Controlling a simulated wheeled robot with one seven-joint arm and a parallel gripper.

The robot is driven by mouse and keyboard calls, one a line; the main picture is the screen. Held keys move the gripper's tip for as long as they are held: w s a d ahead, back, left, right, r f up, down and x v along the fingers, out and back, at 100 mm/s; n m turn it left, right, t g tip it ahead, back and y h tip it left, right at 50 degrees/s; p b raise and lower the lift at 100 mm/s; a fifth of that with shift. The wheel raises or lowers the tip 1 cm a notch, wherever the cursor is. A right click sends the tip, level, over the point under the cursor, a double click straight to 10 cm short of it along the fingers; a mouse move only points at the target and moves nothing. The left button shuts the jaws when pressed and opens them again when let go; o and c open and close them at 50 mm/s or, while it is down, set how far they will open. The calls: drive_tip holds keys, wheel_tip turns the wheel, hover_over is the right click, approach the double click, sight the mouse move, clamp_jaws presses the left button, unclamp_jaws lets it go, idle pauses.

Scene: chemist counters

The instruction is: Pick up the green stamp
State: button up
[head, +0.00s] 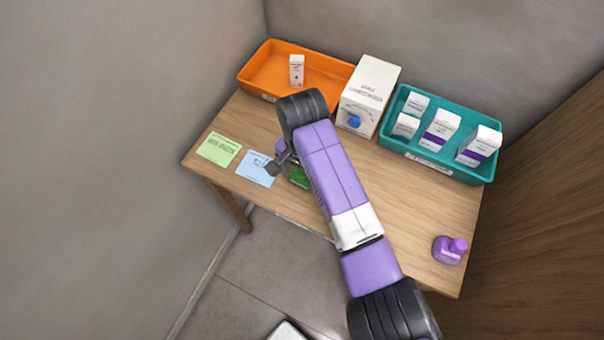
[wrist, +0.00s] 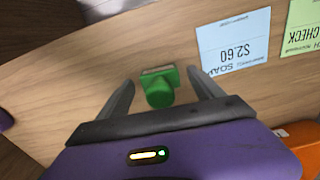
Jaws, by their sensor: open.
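The green stamp (wrist: 159,88) stands on the wooden table in the wrist view, between the two open fingers of my gripper (wrist: 160,92). It has a round green knob and a green base with a pale edge. The fingers show on either side of it, and I see no contact. In the head view the green stamp (head: 300,178) is partly hidden by my purple arm, near the table's front edge. My gripper (head: 277,166) shows there only in part, low over the table beside the stamp.
A blue price card (head: 256,168) and a green card (head: 219,149) lie left of the stamp. An orange tray (head: 262,68), a white box (head: 372,84) and a teal tray (head: 440,171) with several boxes line the back.

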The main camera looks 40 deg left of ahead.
drive_tip(key=shift+f, duration=0.3)
drive_tip(key=c, duration=1.5)
wheel_tip(320, 180, up, 12)
drive_tip(key=shift+f+b, duration=0.1)
drive_tip(key=shift+b, duration=0.35)
wheel_tip(320, 180, up, 8)
drive_tip(key=p, duration=0.6)
